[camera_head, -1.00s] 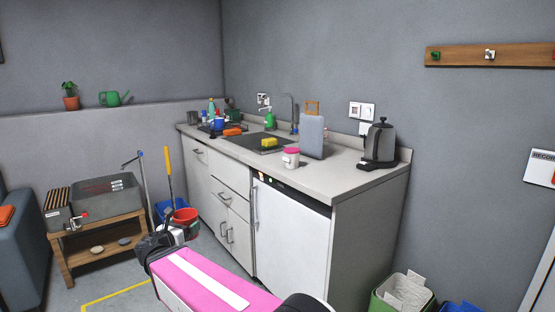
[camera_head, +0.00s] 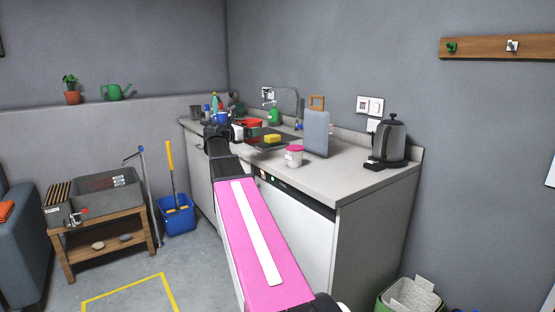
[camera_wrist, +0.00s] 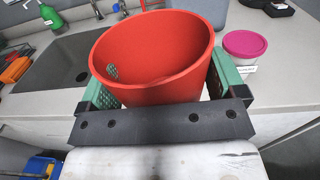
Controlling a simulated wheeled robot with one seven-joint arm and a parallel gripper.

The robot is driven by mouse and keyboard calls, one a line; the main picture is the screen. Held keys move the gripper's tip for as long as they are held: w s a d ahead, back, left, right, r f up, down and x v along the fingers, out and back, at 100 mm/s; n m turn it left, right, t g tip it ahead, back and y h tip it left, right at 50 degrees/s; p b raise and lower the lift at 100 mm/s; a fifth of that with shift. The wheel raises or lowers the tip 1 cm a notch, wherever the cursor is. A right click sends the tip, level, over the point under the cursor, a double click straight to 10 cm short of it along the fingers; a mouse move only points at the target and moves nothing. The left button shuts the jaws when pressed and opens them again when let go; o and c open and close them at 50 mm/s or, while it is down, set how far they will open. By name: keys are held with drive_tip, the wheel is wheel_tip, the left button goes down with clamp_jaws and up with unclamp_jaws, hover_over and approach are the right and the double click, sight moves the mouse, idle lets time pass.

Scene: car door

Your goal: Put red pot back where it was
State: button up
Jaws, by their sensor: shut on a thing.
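The red pot (camera_wrist: 150,55) fills the middle of the wrist view, its open rim facing the camera and its inside empty. My gripper (camera_wrist: 160,85) is shut on it, with a green pad on either side of its wall. In the head view the red pot (camera_head: 253,123) is partly hidden and shows at the end of my arm. My gripper (camera_head: 238,131) is by the sink at counter height, with the pot above the counter's front edge. I cannot tell if the pot touches the counter.
The counter (camera_head: 330,175) also bears a yellow sponge (camera_head: 272,138), a pink-lidded tub (camera_head: 294,156), a grey cutting board (camera_head: 316,132) and a kettle (camera_head: 390,140). The sink (camera_wrist: 70,65) is left of the pot. A blue bucket (camera_head: 177,217) stands on the floor.

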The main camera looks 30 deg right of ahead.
drive_tip(key=shift+d+r, duration=0.55)
drive_tip(key=shift+d, duration=0.45)
drive_tip(key=d+f, duration=0.2)
drive_tip(key=d, duration=0.1)
drive_tip(key=d+f, duration=0.2)
drive_tip(key=d, duration=0.2)
drive_tip(key=d+f, duration=0.2)
drive_tip(key=d, duration=0.2)
drive_tip(key=shift+w+f, duration=0.2)
drive_tip(key=shift+f, duration=2.2)
drive_tip(key=shift+f, duration=0.1)
drive_tip(key=o, duration=0.8)
